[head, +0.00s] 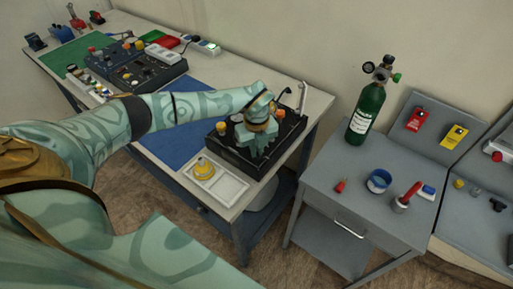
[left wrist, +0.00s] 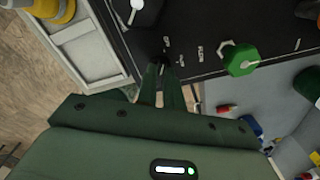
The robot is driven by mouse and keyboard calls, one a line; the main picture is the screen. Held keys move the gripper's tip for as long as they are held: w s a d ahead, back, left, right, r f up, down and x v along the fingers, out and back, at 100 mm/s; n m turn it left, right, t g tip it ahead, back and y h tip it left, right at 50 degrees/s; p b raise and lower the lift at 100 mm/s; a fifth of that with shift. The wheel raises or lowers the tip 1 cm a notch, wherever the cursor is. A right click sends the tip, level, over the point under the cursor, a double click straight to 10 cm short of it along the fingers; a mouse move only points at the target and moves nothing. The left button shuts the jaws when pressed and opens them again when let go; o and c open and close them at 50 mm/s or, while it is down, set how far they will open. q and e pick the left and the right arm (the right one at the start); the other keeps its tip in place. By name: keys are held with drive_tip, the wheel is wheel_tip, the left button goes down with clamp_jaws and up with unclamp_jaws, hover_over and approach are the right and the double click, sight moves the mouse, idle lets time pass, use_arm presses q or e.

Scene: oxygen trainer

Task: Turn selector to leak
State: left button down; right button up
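The black trainer box (head: 228,150) sits at the right end of the workbench, with small white labels on its top in the left wrist view. The selector looks like a small dark knob (left wrist: 162,59) beside these labels, mostly hidden by my fingertips. My left gripper (head: 258,148) reaches down over the box, and its fingers (left wrist: 160,72) are close together with their tips at the knob, seemingly on either side of it. The label words and the knob's pointing direction are too small to read. My right gripper is not in view.
A white tray (head: 228,188) with a yellow part (head: 203,168) lies in front of the box. A green cylinder (head: 367,112) stands on the grey cart (head: 335,190) to the right.

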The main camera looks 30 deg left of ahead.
use_arm(q)
drive_tip(key=shift+r+m, duration=0.1)
drive_tip(key=shift+m, duration=0.2)
drive_tip(key=shift+m+p, duration=0.5)
drive_tip(key=shift+m, duration=0.1)
drive_tip(key=m+p, duration=0.1)
drive_tip(key=m, duration=0.2)
drive_tip(key=shift+r, duration=0.1)
drive_tip(key=m+p, duration=0.2)
drive_tip(key=m, duration=0.4)
drive_tip(key=shift+w+m, duration=0.1)
drive_tip(key=shift+m, duration=0.3)
drive_tip(key=m+p, duration=0.1)
drive_tip(key=m, duration=1.1)
drive_tip(key=shift+m, duration=0.3)
drive_tip(key=c, duration=1.5)
unclamp_jaws()
